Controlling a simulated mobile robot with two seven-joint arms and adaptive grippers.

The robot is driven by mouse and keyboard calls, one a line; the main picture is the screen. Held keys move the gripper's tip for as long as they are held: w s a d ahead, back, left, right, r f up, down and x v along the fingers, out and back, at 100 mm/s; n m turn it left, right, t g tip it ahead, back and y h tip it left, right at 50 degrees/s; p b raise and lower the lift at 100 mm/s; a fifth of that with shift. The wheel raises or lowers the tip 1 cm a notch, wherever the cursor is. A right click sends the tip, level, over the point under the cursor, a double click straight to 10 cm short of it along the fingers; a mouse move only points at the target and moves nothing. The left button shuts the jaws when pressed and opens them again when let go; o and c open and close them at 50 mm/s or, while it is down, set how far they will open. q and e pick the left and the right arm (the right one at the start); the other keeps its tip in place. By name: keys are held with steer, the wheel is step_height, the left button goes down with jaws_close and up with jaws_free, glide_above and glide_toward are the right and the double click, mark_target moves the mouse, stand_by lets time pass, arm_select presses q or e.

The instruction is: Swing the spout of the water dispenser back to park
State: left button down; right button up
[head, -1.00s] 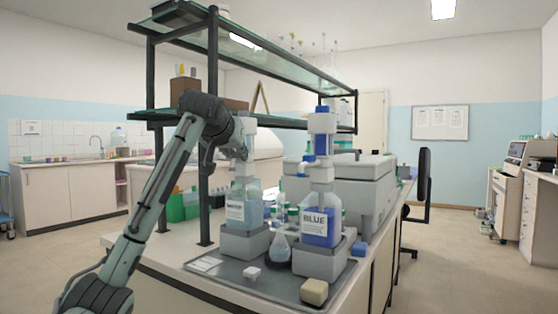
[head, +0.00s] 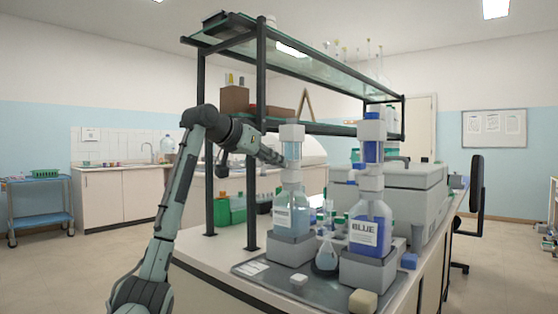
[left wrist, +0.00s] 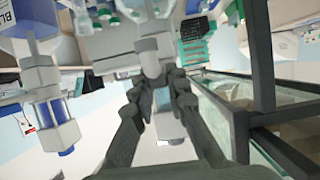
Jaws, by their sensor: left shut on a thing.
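The water dispenser (head: 293,212) is a pale blue bottle with a white collar and pump head on a grey block. My left gripper (head: 281,158) reaches its upper part from the left, at the pump column. In the left wrist view, my two dark fingers (left wrist: 158,88) close around a pale part of the dispenser's pump (left wrist: 163,102). I cannot tell exactly which part is gripped or where its spout points, as the gripper hides it. The right gripper is not in view.
The BLUE dispenser (head: 369,222) stands close on the right. A flask (head: 326,256) sits between the two. The grey tray (head: 254,271) carries them. Dark shelf posts (head: 253,215) stand left of the dispensers, and a glass shelf (head: 290,54) hangs above.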

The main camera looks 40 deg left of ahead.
arm_select(q)
steer(key=c, duration=1.5)
jaws_free()
steer(key=shift+s+r, duration=0.1)
steer(key=shift+s, duration=0.05)
steer(key=v, duration=1.1)
steer(key=shift+s+r, duration=0.2)
steer(key=shift+s, duration=0.15)
